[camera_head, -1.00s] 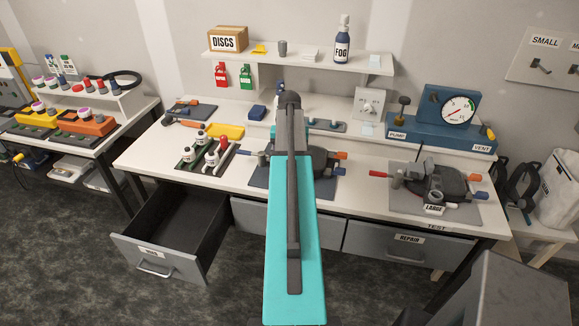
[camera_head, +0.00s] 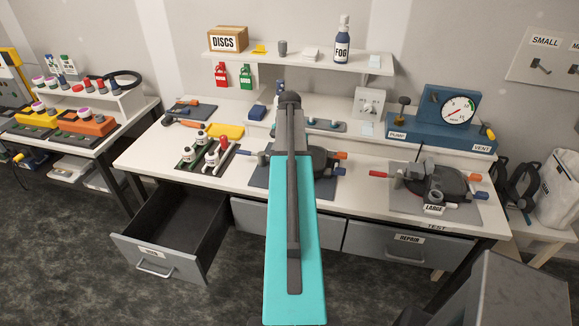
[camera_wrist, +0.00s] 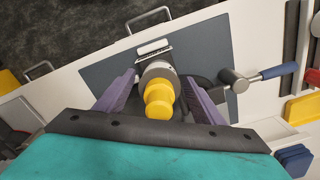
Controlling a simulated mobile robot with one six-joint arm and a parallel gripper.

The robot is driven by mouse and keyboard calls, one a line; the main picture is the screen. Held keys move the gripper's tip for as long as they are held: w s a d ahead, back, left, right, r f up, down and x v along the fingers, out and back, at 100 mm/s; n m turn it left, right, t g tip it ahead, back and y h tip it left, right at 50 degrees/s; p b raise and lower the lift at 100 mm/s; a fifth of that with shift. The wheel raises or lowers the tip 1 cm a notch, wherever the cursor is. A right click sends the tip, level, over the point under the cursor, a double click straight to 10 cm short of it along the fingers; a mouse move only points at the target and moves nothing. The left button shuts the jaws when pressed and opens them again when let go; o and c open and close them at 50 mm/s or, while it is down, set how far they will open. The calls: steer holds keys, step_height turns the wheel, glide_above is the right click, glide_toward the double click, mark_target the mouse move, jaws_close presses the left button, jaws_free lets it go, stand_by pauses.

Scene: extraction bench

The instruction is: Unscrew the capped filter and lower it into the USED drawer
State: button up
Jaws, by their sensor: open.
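In the wrist view, the capped filter shows as a stepped yellow cap (camera_wrist: 159,97) on a pale grey round body (camera_wrist: 158,71). It sits at a dark fixture on a grey mat (camera_wrist: 195,55). My gripper (camera_wrist: 161,82) is open, with one purple finger on each side of the filter. Whether either finger touches it, I cannot tell. In the head view, my arm hides the filter and the gripper. An open, empty drawer (camera_head: 155,259) stands at the bench's lower left; its label is too small to read.
A blue-handled lever (camera_wrist: 262,76) sticks out beside the fixture in the wrist view. A tray of bottles (camera_head: 207,157) stands left of the mat on the bench. The REPAIR drawer (camera_head: 410,246) is shut. A second fixture (camera_head: 438,180) stands at the right, near the pump unit (camera_head: 440,133).

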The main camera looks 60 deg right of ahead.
steer(key=shift+m, duration=1.7)
steer(key=shift+c, duration=0.5)
steer(key=c, duration=1.1)
steer(key=shift+c, duration=0.2)
steer(key=shift+n, duration=0.3)
steer(key=shift+o, duration=0.3)
steer(key=n, duration=0.3)
steer(key=shift+n, duration=0.4)
steer(key=shift+r, duration=0.1)
steer(key=shift+c, duration=0.2)
steer(key=shift+w+r, duration=0.1)
steer(key=shift+r, duration=0.15)
steer(key=shift+r, duration=0.45)
